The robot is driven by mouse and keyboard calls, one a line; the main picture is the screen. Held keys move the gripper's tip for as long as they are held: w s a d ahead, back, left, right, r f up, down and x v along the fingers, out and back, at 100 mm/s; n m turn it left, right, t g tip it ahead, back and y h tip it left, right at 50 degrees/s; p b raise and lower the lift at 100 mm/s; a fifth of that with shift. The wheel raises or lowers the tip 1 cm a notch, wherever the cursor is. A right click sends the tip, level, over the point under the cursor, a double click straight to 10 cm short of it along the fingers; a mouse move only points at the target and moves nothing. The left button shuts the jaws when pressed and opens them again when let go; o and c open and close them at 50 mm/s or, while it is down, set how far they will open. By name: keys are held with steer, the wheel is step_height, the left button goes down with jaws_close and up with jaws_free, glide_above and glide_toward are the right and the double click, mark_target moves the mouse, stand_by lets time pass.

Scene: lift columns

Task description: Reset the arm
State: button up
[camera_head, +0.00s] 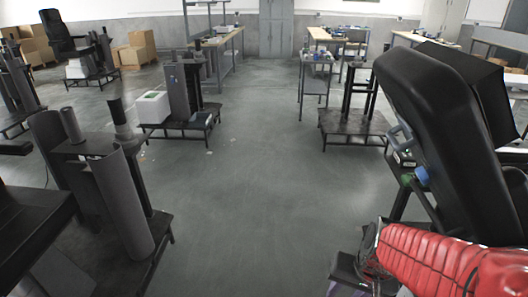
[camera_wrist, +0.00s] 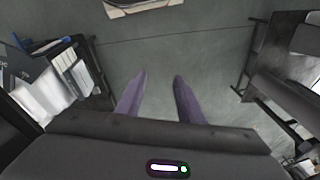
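My gripper (camera_wrist: 160,82) shows in the wrist view with its two purple fingers spread apart. Nothing is between them but grey floor, so it is open and empty. The fingers point over bare floor and touch nothing that I can see. In the head view a red ribbed sleeve at the lower right partly hides what lies there, and the gripper's fingers cannot be made out clearly.
A dark lift column (camera_head: 125,200) stands close on the left, another (camera_head: 185,90) farther back. A black framed stand (camera_head: 352,125) is right of centre. A large black padded unit (camera_head: 440,130) rises at the right. The middle floor (camera_head: 265,190) is clear.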

steer(key=s+a+r+n+t, duration=0.1)
steer(key=s+r+n, duration=0.1)
steer(key=r, duration=0.5)
steer(key=s+a+r+n+t+h, duration=0.1)
steer(key=s+a+r+t, duration=0.1)
steer(key=r, duration=0.5)
steer(key=shift+s+r+n, duration=0.3)
steer(key=shift+s+n, duration=0.1)
steer(key=shift+s, duration=0.15)
steer(key=shift+d, duration=0.15)
